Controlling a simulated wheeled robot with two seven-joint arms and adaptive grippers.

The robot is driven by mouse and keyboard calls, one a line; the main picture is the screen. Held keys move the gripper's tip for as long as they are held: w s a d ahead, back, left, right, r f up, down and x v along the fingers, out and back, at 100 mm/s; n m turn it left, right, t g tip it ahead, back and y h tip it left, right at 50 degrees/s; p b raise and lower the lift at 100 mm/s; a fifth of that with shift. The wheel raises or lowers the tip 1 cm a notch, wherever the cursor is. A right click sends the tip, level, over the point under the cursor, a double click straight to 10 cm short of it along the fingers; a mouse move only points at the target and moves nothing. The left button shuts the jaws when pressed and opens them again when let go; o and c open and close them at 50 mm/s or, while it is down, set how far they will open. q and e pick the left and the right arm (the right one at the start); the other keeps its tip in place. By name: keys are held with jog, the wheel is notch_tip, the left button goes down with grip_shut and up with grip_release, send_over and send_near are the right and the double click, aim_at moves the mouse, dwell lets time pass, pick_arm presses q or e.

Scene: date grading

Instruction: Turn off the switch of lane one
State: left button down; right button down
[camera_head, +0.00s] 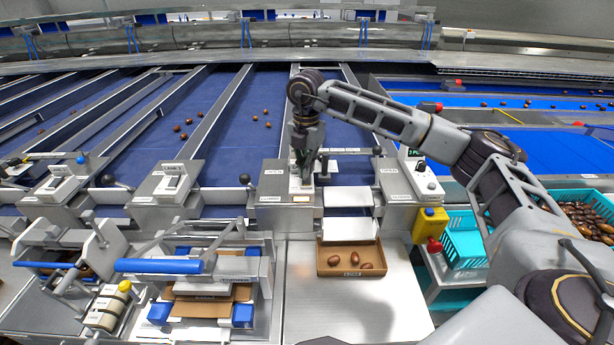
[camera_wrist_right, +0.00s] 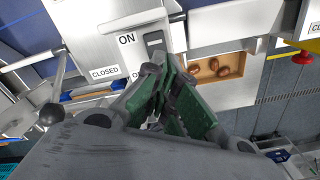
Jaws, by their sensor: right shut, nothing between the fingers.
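My right gripper (camera_head: 306,172) is shut and empty, pointing down over a grey switch box (camera_head: 270,196) at the front end of a lane. In the right wrist view, the fingertips of my right gripper (camera_wrist_right: 155,75) are close to a dark rocker switch (camera_wrist_right: 154,42) on a white plate. The label "ON" (camera_wrist_right: 126,39) stands beside its upper end, and a partly hidden label starting with "O" is lower down. I cannot tell whether the fingers touch the rocker or which way it is tilted. My left gripper is not in view.
A cardboard box (camera_head: 350,271) with several dates stands in front of the lane on a metal table (camera_head: 310,312). Another switch box (camera_head: 172,180) is to the left. Ball-ended levers (camera_head: 245,180) stand nearby. A yellow box with a red button (camera_head: 431,226) and a turquoise crate (camera_head: 463,262) are at right.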

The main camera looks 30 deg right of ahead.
aim_at(306, 182)
jog(key=shift+r+p, duration=1.05)
jog(key=shift+r, duration=0.9)
